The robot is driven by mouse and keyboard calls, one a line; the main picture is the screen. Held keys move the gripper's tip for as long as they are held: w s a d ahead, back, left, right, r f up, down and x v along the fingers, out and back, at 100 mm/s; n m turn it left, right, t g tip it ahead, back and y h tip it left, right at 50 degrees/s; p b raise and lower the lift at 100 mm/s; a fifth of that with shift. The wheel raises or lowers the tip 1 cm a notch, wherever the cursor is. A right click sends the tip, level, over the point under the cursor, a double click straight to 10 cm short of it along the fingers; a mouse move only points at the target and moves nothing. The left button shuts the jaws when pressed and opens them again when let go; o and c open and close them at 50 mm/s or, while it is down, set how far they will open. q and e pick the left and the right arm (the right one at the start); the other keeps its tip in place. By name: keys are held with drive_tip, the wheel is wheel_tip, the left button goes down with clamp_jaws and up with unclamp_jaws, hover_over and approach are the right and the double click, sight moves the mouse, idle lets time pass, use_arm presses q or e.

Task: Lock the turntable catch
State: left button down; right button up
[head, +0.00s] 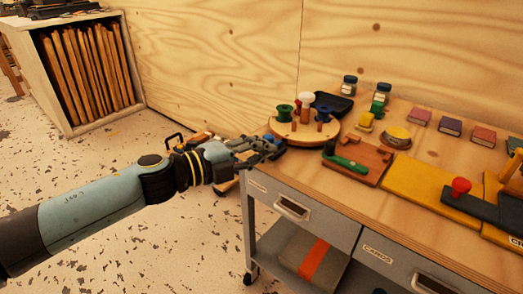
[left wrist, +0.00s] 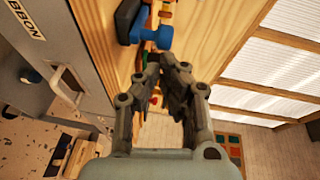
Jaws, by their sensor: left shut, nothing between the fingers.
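The round wooden turntable (head: 292,137) stands at the table's left end and carries a green spool (head: 284,113), a white-topped peg (head: 306,101) and other small pieces. My left gripper (head: 272,148) is at the turntable's near left edge, by the table corner. It is shut and empty; I cannot tell whether it touches anything. In the left wrist view, the gripper (left wrist: 168,66) points along the wooden tabletop, with a blue knob or handle (left wrist: 152,38) on a dark piece just beyond the fingertips. I cannot clearly make out the catch or its position. My right gripper is out of view.
A reddish board with a green handle (head: 345,162) lies right of the turntable. Beyond it are a yellow board (head: 413,180), a black lever with a red knob (head: 461,186), and several small boxes. A black tray (head: 332,104) and jars stand behind. Drawers are below.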

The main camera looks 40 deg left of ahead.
sight(273, 141)
use_arm(q)
drive_tip(key=shift+w+r+p, duration=0.1)
drive_tip(key=shift+w+p, duration=0.65)
drive_tip(key=shift+w, duration=0.45)
